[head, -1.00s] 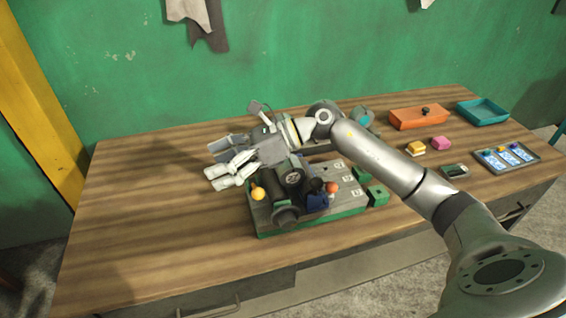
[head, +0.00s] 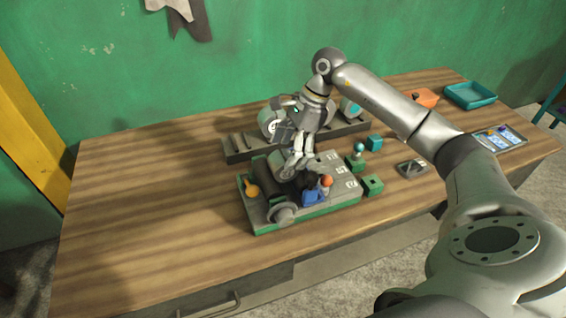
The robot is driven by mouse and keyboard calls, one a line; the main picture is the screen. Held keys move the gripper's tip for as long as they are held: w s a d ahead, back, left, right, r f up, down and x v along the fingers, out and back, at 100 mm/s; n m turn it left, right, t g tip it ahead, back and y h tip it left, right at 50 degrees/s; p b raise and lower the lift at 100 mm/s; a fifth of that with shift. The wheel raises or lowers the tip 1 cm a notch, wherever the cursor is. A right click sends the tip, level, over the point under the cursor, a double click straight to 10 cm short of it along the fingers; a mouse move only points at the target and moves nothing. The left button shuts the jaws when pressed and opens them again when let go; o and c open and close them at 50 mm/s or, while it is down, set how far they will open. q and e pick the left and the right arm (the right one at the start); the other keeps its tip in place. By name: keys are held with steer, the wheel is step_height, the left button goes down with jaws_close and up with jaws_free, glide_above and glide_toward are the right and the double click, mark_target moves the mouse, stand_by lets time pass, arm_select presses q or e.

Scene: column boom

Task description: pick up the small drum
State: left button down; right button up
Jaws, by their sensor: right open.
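Two drums stand in a long dark rack (head: 237,150) at the back of the table: a pale grey one (head: 270,121) at the left, partly behind my gripper, and a teal-faced one (head: 350,108) at the right that looks smaller. I cannot tell for certain which is the small drum. My right gripper (head: 297,166) points down, open, in front of the rack and over the back of the green-edged board (head: 322,209). Its fingers overlap a grey round part on the board; contact cannot be told. My left gripper is out of view.
The board carries a dark cylinder (head: 268,196), an orange ball (head: 326,181) and a blue block (head: 310,195). Green blocks (head: 372,186) stand beside it. A teal tray (head: 469,96) is at the back right. The table's left side is clear.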

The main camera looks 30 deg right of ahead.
mark_target(287, 155)
steer(key=shift+a+f+p, duration=0.1)
steer(key=shift+f+p, duration=0.25)
steer(key=shift+f, duration=0.05)
steer(key=p+x, duration=0.2)
steer(key=x, duration=0.1)
steer(key=shift+w+f, duration=0.1)
steer(key=shift+f, duration=0.6)
steer(key=c, duration=1.2)
